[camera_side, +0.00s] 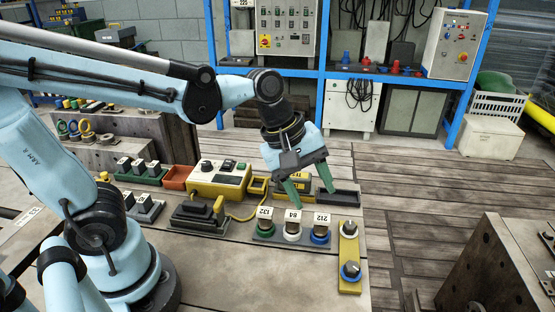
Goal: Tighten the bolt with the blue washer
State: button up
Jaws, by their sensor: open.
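A dark plate (305,243) on the bench holds a row of bolts with numbered tags. The bolt with the blue washer (320,239), tagged 212, is at the right end. The bolt with the white washer (292,237), tagged 84, is in the middle, and the bolt with the green washer (265,231), tagged 132, is at the left. My gripper (312,196) has green fingers, spread apart and empty. It hangs behind and above the row, near the tags, apart from the blue-washer bolt. How tight the bolt is cannot be seen.
Right of the row, a yellow plate (349,250) carries two knobs, the front one with a blue ring (351,272). Behind are a dark tray (345,198) and a yellow control box (219,178). A black-topped device (198,213) stands left. The bench front is clear.

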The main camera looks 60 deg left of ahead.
aim_at(353, 266)
jog(key=shift+w+d+f+n+g+h, duration=0.2)
jog(key=shift+w+d+f+n+g, duration=0.25)
jog(key=shift+d+f+n, duration=1.1)
jog(key=shift+w+d+f+n+g+h, duration=0.3)
jog(key=shift+d+f+n, duration=0.7)
jog(key=shift+d+f, duration=1.1)
jog(key=shift+w+d+f+n+g+h, duration=0.1)
jog(key=shift+w+d+f+n+g, duration=0.4)
jog(key=shift+d+f+n, duration=1.3)
jog(key=shift+a+f+m, duration=0.5)
jog(key=shift+a+m, duration=0.05)
grip_shut()
